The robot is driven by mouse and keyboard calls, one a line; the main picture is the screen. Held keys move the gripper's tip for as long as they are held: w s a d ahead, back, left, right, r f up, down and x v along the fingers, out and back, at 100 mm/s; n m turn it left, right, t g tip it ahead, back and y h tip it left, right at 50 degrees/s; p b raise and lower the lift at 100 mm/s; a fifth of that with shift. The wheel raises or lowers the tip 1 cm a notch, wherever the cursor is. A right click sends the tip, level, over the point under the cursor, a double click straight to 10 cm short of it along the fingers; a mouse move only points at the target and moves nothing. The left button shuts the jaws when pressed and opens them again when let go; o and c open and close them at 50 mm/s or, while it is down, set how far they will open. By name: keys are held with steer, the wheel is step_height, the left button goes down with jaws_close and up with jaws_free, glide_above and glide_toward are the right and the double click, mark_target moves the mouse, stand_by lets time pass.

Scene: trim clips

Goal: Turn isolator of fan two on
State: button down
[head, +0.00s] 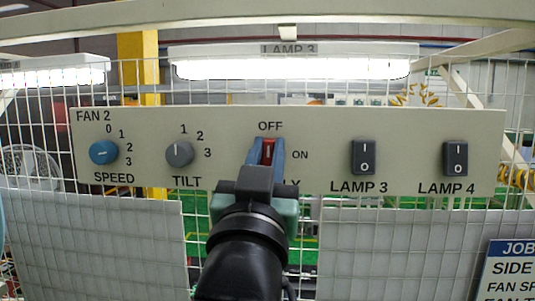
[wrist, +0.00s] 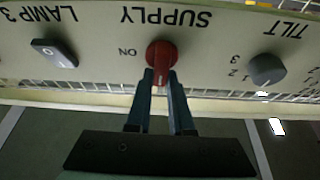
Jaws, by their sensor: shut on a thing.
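The isolator is a red rotary knob (head: 268,150) on the cream FAN 2 panel (head: 330,125), with OFF above it and ON to its right. My gripper (head: 267,158) has its two blue fingers on either side of the knob's handle, shut on it. In the wrist view, which is upside down, the red knob (wrist: 161,54) sits under SUPPLY and its handle lies between the fingertips (wrist: 161,78). The handle points to the OFF side, upright in the head view. My gripper hides most of the SUPPLY label in the head view.
A blue SPEED knob (head: 104,152) and a grey TILT knob (head: 179,153) are left of the isolator. Rocker switches for LAMP 3 (head: 363,157) and LAMP 4 (head: 455,158) are right. White mesh (head: 60,100) backs the panel. A job card (head: 511,268) hangs lower right.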

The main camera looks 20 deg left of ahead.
steer(key=m+h+b, duration=0.1)
steer(key=m, duration=0.1)
steer(key=f+m+h+b, duration=0.1)
steer(key=m, duration=0.2)
steer(key=shift+w+f+h+b, duration=0.1)
steer(key=shift+w+h+b, duration=0.1)
steer(key=shift+h+b, duration=0.2)
steer(key=m+h+b, duration=0.1)
steer(key=m, duration=0.2)
steer(key=m+h+b, duration=0.2)
steer(key=m, duration=0.2)
steer(key=shift+m+g+b, duration=0.3)
steer(key=shift+g, duration=0.1)
steer(key=m+g+h+b, duration=0.1)
steer(key=m, duration=0.3)
steer(key=m+g+b, duration=0.1)
steer(key=m+g, duration=0.1)
steer(key=m, duration=0.3)
steer(key=shift+s+d+h, duration=0.1)
steer(key=shift+d+h, duration=0.05)
steer(key=shift+h, duration=0.25)
steer(key=shift+r, duration=0.25)
steer(key=c, duration=0.8)
jaws_free()
steer(key=shift+c, duration=0.2)
steer(key=shift+o, duration=0.2)
steer(key=shift+f, duration=0.1)
